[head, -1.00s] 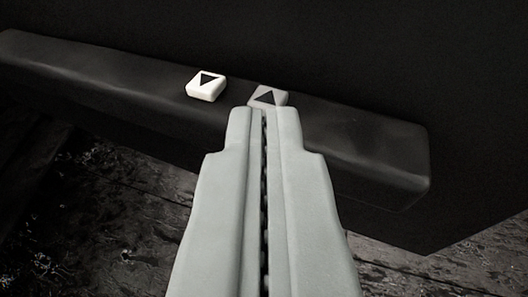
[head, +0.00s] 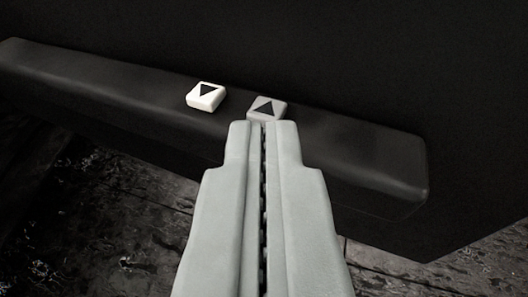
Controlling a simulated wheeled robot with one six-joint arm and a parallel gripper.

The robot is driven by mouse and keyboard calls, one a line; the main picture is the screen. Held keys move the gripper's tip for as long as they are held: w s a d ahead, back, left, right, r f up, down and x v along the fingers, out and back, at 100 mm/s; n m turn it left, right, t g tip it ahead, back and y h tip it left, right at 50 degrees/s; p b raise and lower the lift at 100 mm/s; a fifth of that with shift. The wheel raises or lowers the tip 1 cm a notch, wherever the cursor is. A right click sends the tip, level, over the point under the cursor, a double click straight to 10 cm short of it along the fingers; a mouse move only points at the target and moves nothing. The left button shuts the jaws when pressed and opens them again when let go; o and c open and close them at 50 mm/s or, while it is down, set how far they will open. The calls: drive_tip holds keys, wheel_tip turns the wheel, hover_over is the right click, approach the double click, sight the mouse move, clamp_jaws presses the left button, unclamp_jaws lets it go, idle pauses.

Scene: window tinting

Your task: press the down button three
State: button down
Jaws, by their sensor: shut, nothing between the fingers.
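Two square buttons sit on a dark ledge (head: 340,140). The left button (head: 206,96) is bright white, and its black triangle points down. The right button (head: 267,108) is greyer, and its black triangle points up. My gripper (head: 264,124) is shut and empty. Its tips lie just in front of the grey up button and cover part of its lower edge in the picture. I cannot tell whether the tips touch it. The white down button is to the left of the tips and fully in view.
The ledge runs from the upper left to a rounded end at the right. A dark, plain surface (head: 400,60) rises behind it. Worn, dark wooden boards (head: 120,235) show below. The ledge to the right of the buttons is clear.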

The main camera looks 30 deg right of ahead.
drive_tip(key=shift+d+r, duration=0.15)
drive_tip(key=shift+r, duration=0.55)
hover_over(267, 105)
drive_tip(key=s+a, duration=0.1)
drive_tip(key=s, duration=0.1)
wheel_tip(267, 105, down, 3)
drive_tip(key=shift+w+r, duration=0.1)
drive_tip(key=shift+r, duration=0.1)
wheel_tip(267, 105, down, 2)
drive_tip(key=shift+a+f, duration=0.15)
drive_tip(key=shift+f, duration=0.8)
